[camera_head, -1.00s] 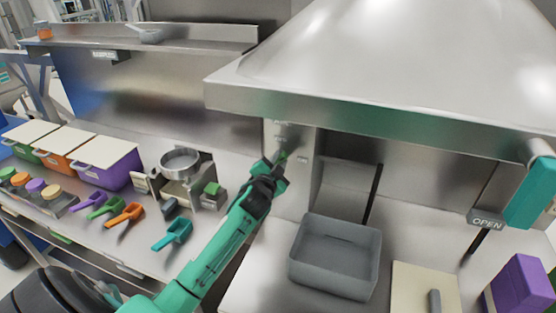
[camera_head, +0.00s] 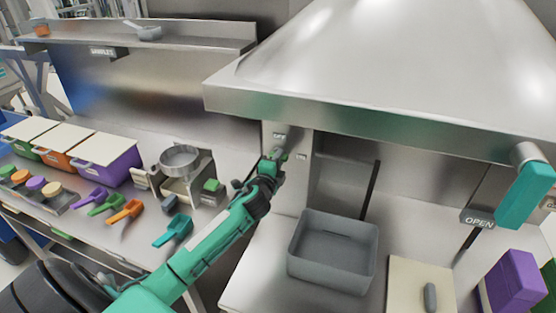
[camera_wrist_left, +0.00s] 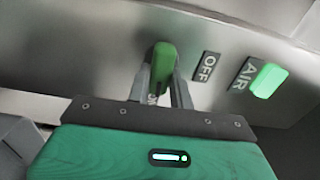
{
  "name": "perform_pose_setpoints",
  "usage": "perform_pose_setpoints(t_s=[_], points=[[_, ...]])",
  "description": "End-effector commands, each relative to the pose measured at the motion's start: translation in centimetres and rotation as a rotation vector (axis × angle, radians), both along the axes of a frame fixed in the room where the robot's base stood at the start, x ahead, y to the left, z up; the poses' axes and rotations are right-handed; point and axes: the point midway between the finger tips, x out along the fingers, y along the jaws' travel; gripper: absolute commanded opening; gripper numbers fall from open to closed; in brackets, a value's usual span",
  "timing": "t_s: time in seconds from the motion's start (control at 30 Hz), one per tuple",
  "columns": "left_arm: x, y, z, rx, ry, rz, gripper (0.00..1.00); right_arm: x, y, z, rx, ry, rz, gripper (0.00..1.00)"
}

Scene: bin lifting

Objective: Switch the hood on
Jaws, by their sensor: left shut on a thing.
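The metal hood (camera_head: 400,70) fills the upper right of the head view. Below its left edge is an upright steel panel with small labels. My left gripper (camera_head: 277,156) is at this panel. In the left wrist view, my left gripper (camera_wrist_left: 163,78) is shut on a green switch (camera_wrist_left: 163,58), with one finger on each side of it. An OFF label (camera_wrist_left: 207,67) is to the right of the switch. Another label below the switch is mostly hidden by the fingers. My right gripper is not in view.
A bright green piece (camera_wrist_left: 269,80) sits beside an AIR label (camera_wrist_left: 243,73). A grey bin (camera_head: 333,252) stands on the counter under the hood. A teal bar (camera_head: 526,195) hangs at the right near an OPEN sign (camera_head: 478,219). Coloured scoops lie on the left bench.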

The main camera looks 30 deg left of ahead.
Motion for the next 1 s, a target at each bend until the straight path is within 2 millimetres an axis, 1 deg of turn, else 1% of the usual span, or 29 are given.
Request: perform_pose_setpoints(t_s=[0.23, 0.63, 0.67, 0.73, 0.77, 1.0], points=[[0.01, -0.08, -0.09, 0.041, 0.011, -0.002, 0.0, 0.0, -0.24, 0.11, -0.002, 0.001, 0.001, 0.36], [0.0, -0.08, -0.13, 0.044, 0.012, -0.001, 0.0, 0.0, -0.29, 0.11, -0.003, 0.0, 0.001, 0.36], [0.0, -0.08, -0.13, 0.044, 0.012, -0.001, 0.28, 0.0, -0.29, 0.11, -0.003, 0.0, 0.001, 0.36], [0.0, -0.07, -0.13, 0.044, 0.012, -0.001, 0.41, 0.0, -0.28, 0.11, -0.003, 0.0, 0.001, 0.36], [0.01, -0.06, -0.12, 0.044, 0.012, -0.001, 0.44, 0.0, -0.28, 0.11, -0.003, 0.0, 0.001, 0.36], [-0.01, -0.05, -0.09, 0.044, 0.011, 0.0, 0.44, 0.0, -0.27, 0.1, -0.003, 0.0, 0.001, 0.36]])
